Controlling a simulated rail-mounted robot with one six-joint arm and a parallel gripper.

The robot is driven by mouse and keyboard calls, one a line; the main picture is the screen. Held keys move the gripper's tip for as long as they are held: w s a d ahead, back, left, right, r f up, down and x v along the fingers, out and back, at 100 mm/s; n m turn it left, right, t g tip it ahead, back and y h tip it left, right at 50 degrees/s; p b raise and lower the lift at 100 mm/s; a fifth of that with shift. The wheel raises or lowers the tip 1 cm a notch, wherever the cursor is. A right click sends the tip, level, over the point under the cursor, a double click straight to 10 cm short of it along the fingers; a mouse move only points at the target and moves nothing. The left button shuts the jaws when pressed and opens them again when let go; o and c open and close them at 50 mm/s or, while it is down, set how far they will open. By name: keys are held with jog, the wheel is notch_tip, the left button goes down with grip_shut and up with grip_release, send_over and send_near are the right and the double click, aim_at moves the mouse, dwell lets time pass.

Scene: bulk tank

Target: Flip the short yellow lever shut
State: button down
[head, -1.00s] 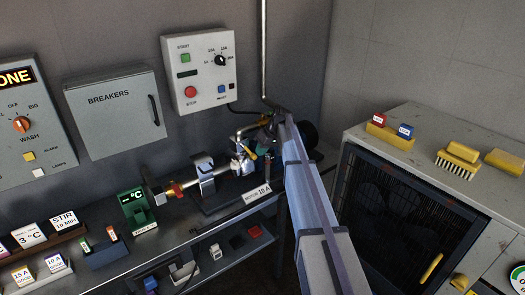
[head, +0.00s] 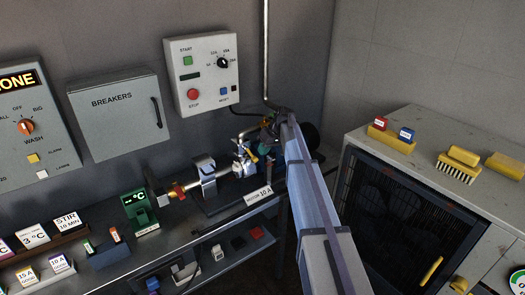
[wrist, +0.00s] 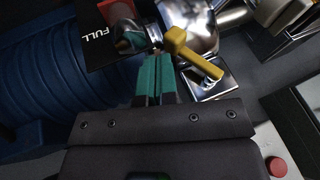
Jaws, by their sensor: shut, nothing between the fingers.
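A short yellow lever (wrist: 199,60) shows in the wrist view, with a blocky hub at its upper left and its arm slanting down to the right, beside a shiny metal valve body (wrist: 195,20). It is small in the head view (head: 252,156), on the pipework by the motor. My gripper (wrist: 155,62) has teal fingers close together, empty, just left of the lever; I cannot tell whether they touch it. In the head view my arm hides part of the area around the fingertips.
A red part (wrist: 117,10) and a "FULL" label (wrist: 97,38) lie left of the fingertips. A ribbed blue motor body (wrist: 50,80) fills the left of the wrist view. A start/stop panel (head: 205,85) and grey breaker box (head: 120,110) hang on the wall behind.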

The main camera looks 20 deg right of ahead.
jog(key=d+r+p, duration=0.8)
jog(key=r+p, duration=0.2)
jog(key=r, duration=0.1)
jog(key=b+x, duration=0.3)
jog(key=x, duration=0.1)
jog(key=s+b+x, duration=0.1)
jog(key=b+x, duration=0.7)
jog(key=shift+a+f, duration=0.2)
jog(key=shift+f, duration=0.3)
jog(key=a, duration=0.2)
jog(key=s+a+b, duration=0.1)
jog(key=shift+s+a+f, duration=0.1)
jog(key=shift+a+f, duration=0.1)
jog(key=shift+f, duration=0.2)
